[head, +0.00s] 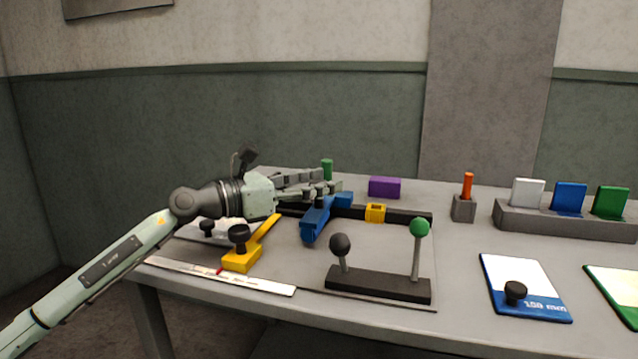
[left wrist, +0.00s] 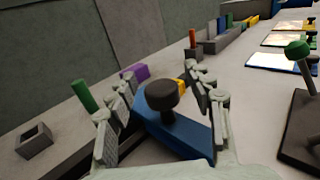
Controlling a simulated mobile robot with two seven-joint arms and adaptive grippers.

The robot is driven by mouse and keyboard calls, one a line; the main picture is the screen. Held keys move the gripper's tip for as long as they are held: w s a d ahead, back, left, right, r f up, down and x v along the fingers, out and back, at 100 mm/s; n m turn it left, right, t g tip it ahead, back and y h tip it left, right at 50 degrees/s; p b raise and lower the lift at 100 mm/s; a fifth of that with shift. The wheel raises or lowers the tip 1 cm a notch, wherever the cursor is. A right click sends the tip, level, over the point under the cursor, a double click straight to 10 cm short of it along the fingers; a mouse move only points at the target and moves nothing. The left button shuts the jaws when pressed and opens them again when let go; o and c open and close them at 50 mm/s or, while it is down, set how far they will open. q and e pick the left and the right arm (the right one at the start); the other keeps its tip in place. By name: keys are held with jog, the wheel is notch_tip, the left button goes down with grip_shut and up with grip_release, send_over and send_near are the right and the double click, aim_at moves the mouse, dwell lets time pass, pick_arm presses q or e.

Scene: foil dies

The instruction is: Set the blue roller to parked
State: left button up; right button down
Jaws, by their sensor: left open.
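The blue roller (head: 316,222) is a long blue block lying across a black rail (head: 405,216) on the table. In the left wrist view the blue roller (left wrist: 178,135) carries an upright black knob (left wrist: 162,95). My left gripper (head: 335,188) is open, its fingers over the blue roller. In the left wrist view my left gripper (left wrist: 160,76) has one finger on each side of the knob, with a gap visible on both sides. A small yellow bracket (head: 376,212) sits on the rail, right of the blue roller. My right gripper is not in view.
A yellow block with a black knob (head: 240,260) is in front of my left gripper. A black base with two ball-topped levers (head: 378,284) stands at the front. A purple block (head: 384,187), green peg (head: 327,168) and orange peg (head: 467,186) are behind.

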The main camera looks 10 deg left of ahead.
pick_arm(q)
notch_tip(320, 180, up, 10)
jog(key=shift+f, duration=0.1)
jog(key=shift+a+f, duration=0.1)
dwell(0.3)
